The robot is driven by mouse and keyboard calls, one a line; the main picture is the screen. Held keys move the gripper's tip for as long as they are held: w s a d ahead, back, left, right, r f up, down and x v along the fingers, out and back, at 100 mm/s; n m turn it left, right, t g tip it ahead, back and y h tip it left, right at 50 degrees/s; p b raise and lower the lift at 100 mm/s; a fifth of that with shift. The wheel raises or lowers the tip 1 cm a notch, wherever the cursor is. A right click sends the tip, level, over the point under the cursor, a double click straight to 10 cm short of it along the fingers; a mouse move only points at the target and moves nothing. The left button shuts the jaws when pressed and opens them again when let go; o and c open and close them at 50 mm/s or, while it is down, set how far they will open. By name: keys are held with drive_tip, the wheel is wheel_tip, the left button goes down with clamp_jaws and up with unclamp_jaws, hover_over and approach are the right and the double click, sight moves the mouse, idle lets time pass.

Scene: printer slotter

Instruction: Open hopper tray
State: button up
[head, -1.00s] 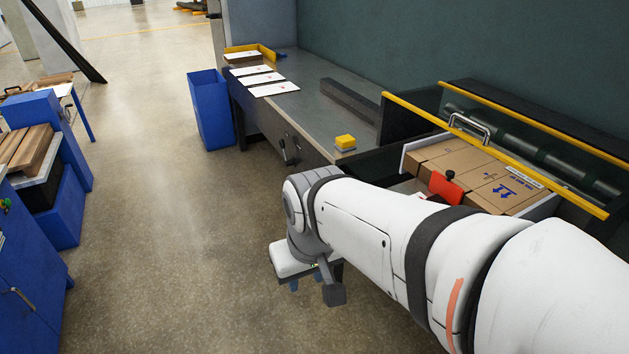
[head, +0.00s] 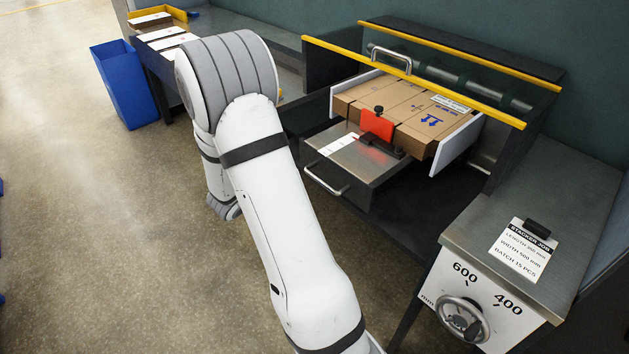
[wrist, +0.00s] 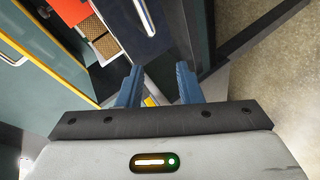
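The hopper tray (head: 365,160) is a grey metal tray with a bar handle (head: 326,181) on its front edge, below a stack of flat cardboard (head: 400,105). A red block (head: 377,124) with a black knob stands at the tray's back. My gripper (wrist: 157,84) shows in the wrist view with two blue fingers apart and nothing seen between them. A pale bar handle on a dark surface (wrist: 145,16) lies beyond the fingertips; I cannot tell for sure that it is the tray's. In the head view my arm hides the gripper.
A guard with a yellow-edged bar (head: 450,90) and a metal handle (head: 390,58) crosses above the cardboard. A counter with a job card (head: 522,250) and a dial wheel (head: 462,318) stands at right. A blue bin (head: 123,85) stands at back left.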

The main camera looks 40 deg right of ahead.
sight(320, 183)
drive_tip(key=s+d+f+g+h, duration=0.1)
drive_tip(key=d, duration=0.2)
drive_tip(key=s+d+f+g+h, duration=0.1)
drive_tip(key=s+d+f+g, duration=0.1)
drive_tip(key=d, duration=0.2)
drive_tip(key=s+d+f+g+h, duration=0.1)
drive_tip(key=d, duration=0.3)
drive_tip(key=shift+s+f+n+h+b, duration=0.2)
drive_tip(key=shift+s+n+h+b, duration=0.1)
drive_tip(key=shift+s+b, duration=0.1)
drive_tip(key=shift+c, duration=0.4)
clamp_jaws()
